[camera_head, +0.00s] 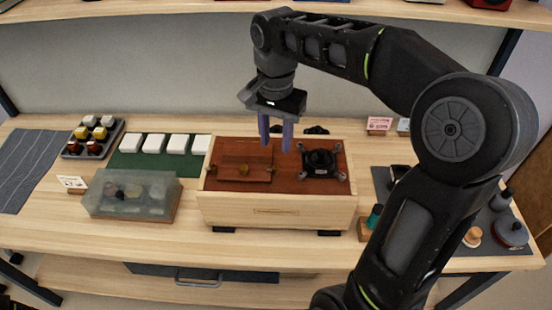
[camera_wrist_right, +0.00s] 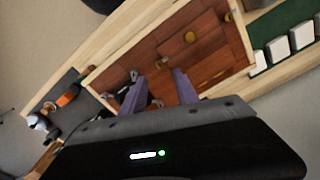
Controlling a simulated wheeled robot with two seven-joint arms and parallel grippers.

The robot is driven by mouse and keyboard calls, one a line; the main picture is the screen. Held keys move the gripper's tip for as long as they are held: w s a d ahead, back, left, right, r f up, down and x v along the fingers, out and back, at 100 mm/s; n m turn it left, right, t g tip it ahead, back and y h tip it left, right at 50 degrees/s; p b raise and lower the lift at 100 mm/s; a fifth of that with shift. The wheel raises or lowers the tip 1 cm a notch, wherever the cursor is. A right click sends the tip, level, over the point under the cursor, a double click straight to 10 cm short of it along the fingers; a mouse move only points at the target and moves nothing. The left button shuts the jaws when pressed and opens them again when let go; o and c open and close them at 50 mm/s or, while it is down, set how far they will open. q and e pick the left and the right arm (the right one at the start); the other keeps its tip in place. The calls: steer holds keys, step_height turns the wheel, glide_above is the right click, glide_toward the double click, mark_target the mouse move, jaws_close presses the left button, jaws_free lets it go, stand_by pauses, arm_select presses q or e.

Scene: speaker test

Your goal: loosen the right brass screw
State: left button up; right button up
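A wooden speaker box (camera_head: 275,212) stands on the table with a reddish-brown top. A flat brown panel (camera_head: 233,155) lies on its left part, with a brass knob (camera_head: 244,170) near its front edge. A brass screw (camera_head: 213,169) shows at the panel's left end. The right brass screw (camera_head: 273,169) shows small at the right end. My right gripper (camera_head: 275,138) points down above the box, between panel and black driver, its fingers apart and empty. In the right wrist view the open fingers (camera_wrist_right: 158,90) hang over the box top. My left gripper is out of view.
A black driver (camera_head: 320,162) with several silver corner pieces sits right of the panel. A clear-lidded case (camera_head: 130,193), white blocks (camera_head: 177,144) on a green mat and a tray of knobs (camera_head: 92,136) stand left. My right arm covers much of the right side.

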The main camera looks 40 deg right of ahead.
mark_target(276, 167)
step_height(276, 167, down, 8)
steer(key=shift+r+p, duration=0.25)
steer(key=shift+p, duration=0.1)
steer(key=shift+c, duration=0.4)
jaws_close()
